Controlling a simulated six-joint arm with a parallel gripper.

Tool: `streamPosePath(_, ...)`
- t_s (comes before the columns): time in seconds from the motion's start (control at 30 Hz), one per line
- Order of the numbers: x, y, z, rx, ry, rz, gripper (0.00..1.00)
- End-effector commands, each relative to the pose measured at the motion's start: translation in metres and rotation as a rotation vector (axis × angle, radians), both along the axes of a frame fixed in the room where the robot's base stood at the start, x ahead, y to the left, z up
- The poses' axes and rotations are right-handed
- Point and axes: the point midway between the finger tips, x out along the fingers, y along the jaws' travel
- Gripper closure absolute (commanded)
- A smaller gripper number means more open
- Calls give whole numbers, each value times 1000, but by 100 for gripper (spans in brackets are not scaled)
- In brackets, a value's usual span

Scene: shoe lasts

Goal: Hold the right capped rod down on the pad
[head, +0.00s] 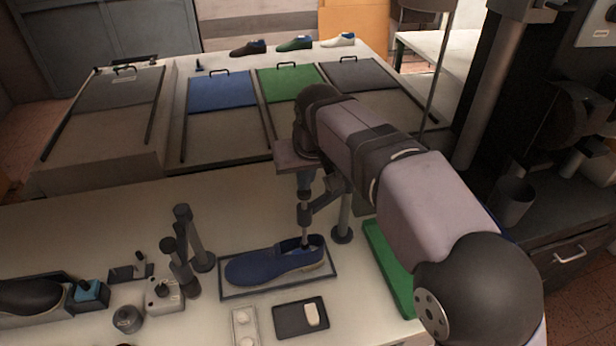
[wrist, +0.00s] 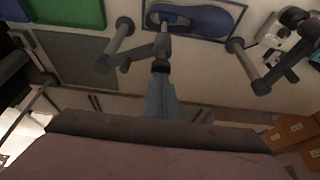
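A blue shoe (head: 262,266) lies on a dark-edged flat plate (head: 232,293), and the shoe also shows in the wrist view (wrist: 205,18). The right capped rod (head: 305,228) stands upright, joined by a short dark arm to a post (head: 343,222). Its lower end is in the shoe's opening at the heel, where a pad cannot be told apart. In the wrist view the rod's dark cap (wrist: 160,65) is right at the tips of my gripper (wrist: 161,78). The fingers look together, with their tips at the top of the rod; the exact contact is hard to see.
Left of the shoe stand another post (head: 199,245) and its capped rod (head: 178,262). A small dark tray (head: 288,328) with a white block lies in front, beside a white switch plate (head: 244,325). A green mat (head: 385,265) lies right. Lidded bins stand behind.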

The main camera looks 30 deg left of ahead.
Motion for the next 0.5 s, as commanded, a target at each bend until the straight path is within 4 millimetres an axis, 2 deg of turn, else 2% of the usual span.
streamPosePath(0.5,-1,-1,-22,-4,4,0,100)
